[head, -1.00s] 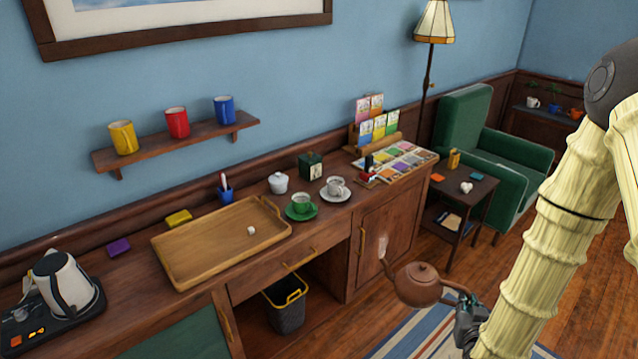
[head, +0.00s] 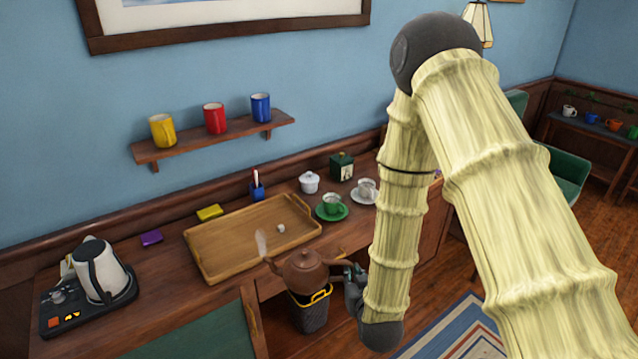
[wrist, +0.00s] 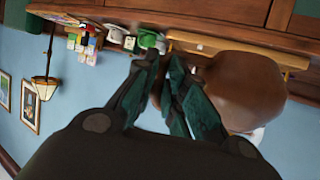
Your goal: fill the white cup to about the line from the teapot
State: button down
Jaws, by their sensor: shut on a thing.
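The brown teapot (head: 303,268) hangs in the air in front of the counter, roughly upright, with its spout to the left and faint steam at the tip. My gripper (head: 354,274) is shut on its handle at the right. The wrist view shows the teapot's round body (wrist: 240,92) close beside my gripper (wrist: 165,70). The white cup (head: 367,187) stands upright on a white saucer at the back right of the counter, beyond the teapot. My arm stands just to its right. I cannot make out its line or its contents.
A green cup (head: 332,204) on a green saucer stands just left of the white cup. A wooden tray (head: 215,268) with a small white cube lies left of it. A white lidded pot (head: 309,182), a dark green tin (head: 341,167) and a kettle (head: 100,272) also stand on the counter.

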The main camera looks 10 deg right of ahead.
aim_at(366, 186)
jog(key=u, duration=0.1)
jog(key=i, duration=1)
jog(key=u, duration=0.05)
